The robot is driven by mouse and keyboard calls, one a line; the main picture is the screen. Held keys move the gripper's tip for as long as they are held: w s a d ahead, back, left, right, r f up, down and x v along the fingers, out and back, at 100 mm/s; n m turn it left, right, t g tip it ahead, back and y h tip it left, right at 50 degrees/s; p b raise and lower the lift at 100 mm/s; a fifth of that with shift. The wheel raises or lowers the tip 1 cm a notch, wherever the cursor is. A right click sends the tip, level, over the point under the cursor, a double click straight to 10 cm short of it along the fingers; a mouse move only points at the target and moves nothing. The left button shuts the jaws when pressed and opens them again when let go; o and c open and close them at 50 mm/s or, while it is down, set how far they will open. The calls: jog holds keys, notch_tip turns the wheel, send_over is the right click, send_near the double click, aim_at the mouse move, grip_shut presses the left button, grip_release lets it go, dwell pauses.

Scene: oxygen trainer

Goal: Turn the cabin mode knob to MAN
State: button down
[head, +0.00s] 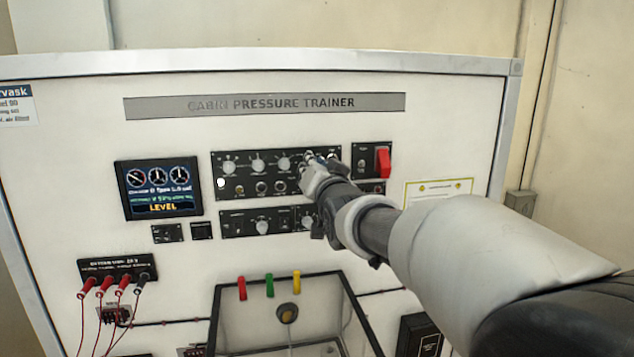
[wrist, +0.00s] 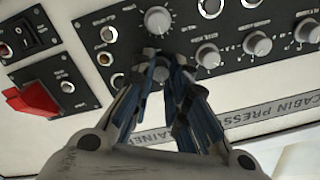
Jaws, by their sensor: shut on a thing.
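The cabin pressure trainer's upper black control panel (head: 222,189) carries a row of round grey knobs. In the head view my gripper (head: 308,168) reaches from the right onto the right part of this panel and covers the controls there. In the wrist view, where the panel appears turned over, the fingertips of my gripper (wrist: 163,64) are closed together on a small control at the end of the knob row. I take it for the cabin mode knob (wrist: 160,73); the fingers hide most of it. Its pointer and its MAN label cannot be read.
A larger grey knob (wrist: 157,19) sits close beyond the fingertips. A neighbouring knob (wrist: 208,55) is just to their right. A red guarded switch (head: 382,161) is on a separate small panel right of my gripper. A display (head: 159,188) reads LEVEL. Red leads hang at lower left.

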jog(key=m+b, duration=0.8)
jog(key=m, duration=0.3)
dwell(0.5)
jog(key=c, duration=1.5)
grip_release()
jog(key=v, duration=1.2)
jog(key=shift+a+f, duration=0.1)
jog(key=shift+a, duration=0.1)
